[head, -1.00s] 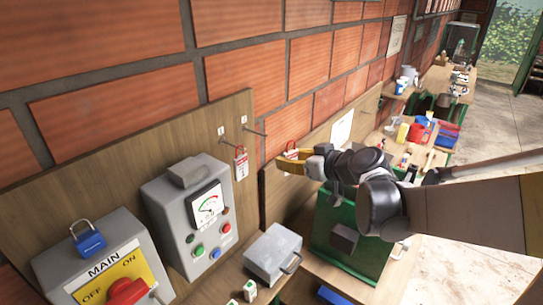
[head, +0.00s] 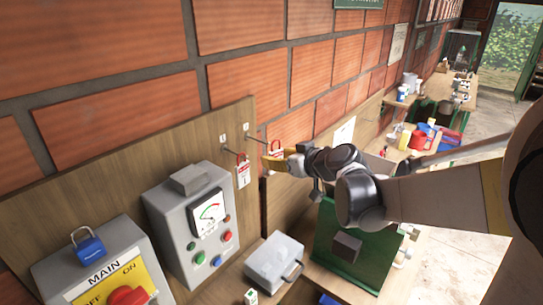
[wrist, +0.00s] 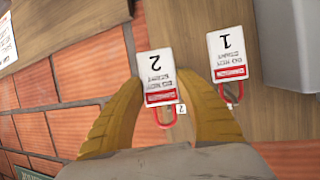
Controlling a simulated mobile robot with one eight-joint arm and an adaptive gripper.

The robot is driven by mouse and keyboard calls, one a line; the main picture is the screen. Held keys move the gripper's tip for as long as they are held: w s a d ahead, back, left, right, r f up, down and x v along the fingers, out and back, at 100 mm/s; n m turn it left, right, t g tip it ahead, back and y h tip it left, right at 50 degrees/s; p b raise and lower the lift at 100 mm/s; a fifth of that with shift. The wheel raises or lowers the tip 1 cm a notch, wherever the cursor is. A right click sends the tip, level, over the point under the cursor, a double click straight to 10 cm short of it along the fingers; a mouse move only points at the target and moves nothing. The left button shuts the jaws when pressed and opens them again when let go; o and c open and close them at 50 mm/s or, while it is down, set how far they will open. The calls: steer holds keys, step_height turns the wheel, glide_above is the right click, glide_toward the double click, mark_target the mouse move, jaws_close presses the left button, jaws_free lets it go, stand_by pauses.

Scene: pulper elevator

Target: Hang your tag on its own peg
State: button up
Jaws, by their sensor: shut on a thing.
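My gripper (head: 285,161) is shut on a white-and-red tag marked 2 (wrist: 155,78), and its yellow fingers show on both sides of the tag in the wrist view. In the head view the held tag (head: 277,148) is close to the tip of the right peg (head: 258,138). I cannot tell whether the peg is inside the tag's red loop. A small label 2 (wrist: 181,108) shows on the board behind. A tag marked 1 (head: 243,173) hangs by its red loop from the left peg (head: 230,150); it also shows in the wrist view (wrist: 228,55).
A grey meter box (head: 172,212) and a main switch box (head: 60,268) with a blue padlock (head: 88,247) stand left along the wooden board. A grey case (head: 272,258) lies below. A green machine (head: 350,255) stands under my arm.

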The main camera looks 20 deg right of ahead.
steer(key=shift+w+a+f+b, duration=0.35)
steer(key=shift+w+a, duration=0.25)
steer(key=shift+w, duration=0.25)
steer(key=shift+w+a+f+b, duration=0.25)
steer(key=shift+w+a+b, duration=0.1)
steer(key=shift+w+a, duration=0.35)
steer(key=shift+w+d, duration=0.1)
steer(key=shift+w, duration=0.05)
steer(key=o, duration=1)
steer(key=shift+o, duration=0.2)
